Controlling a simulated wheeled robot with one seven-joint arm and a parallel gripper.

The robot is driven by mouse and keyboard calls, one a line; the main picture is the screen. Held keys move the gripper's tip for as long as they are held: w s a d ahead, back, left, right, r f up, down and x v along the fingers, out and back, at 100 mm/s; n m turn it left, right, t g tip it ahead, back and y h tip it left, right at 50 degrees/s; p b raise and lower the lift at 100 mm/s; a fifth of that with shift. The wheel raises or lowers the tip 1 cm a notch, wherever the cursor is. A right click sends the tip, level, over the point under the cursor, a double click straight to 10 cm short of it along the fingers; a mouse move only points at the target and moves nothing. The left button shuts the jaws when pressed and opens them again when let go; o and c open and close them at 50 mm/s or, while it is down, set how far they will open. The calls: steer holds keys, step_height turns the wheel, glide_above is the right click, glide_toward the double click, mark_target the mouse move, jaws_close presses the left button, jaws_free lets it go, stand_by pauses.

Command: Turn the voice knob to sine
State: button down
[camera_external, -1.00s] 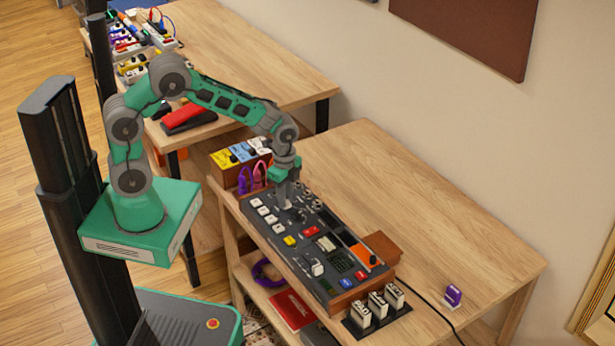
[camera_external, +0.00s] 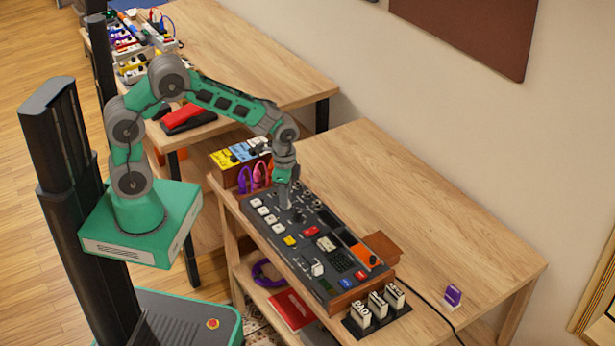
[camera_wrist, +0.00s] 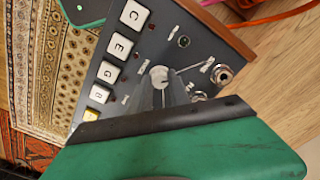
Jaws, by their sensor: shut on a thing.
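The dark synth panel (camera_external: 318,236) sits on the near edge of the wooden table. The voice knob (camera_wrist: 158,75) is small, round and pale grey, with labels around it too small to read surely. My gripper (camera_wrist: 164,92) points down at the knob and is shut on it, its grey fingers partly hiding it. In the outside view my gripper (camera_external: 285,202) is at the far-left end of the panel. The knob itself is hidden there behind the fingers.
White lettered keys (camera_wrist: 117,46) lie beside the knob. Metal jacks (camera_wrist: 222,74) are on its other side. Colored pedals (camera_external: 240,153) stand behind the panel's far end. Several white labelled blocks (camera_external: 378,304) stand near its front end. The table's right side (camera_external: 430,215) is mostly clear.

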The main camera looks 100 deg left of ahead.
steer(key=shift+r, duration=0.1)
steer(key=c, duration=1.2)
jaws_free()
steer(key=shift+c, duration=0.2)
step_height(320, 180, up, 8)
steer(key=shift+f+b, duration=0.15)
steer(key=shift+b, duration=0.2)
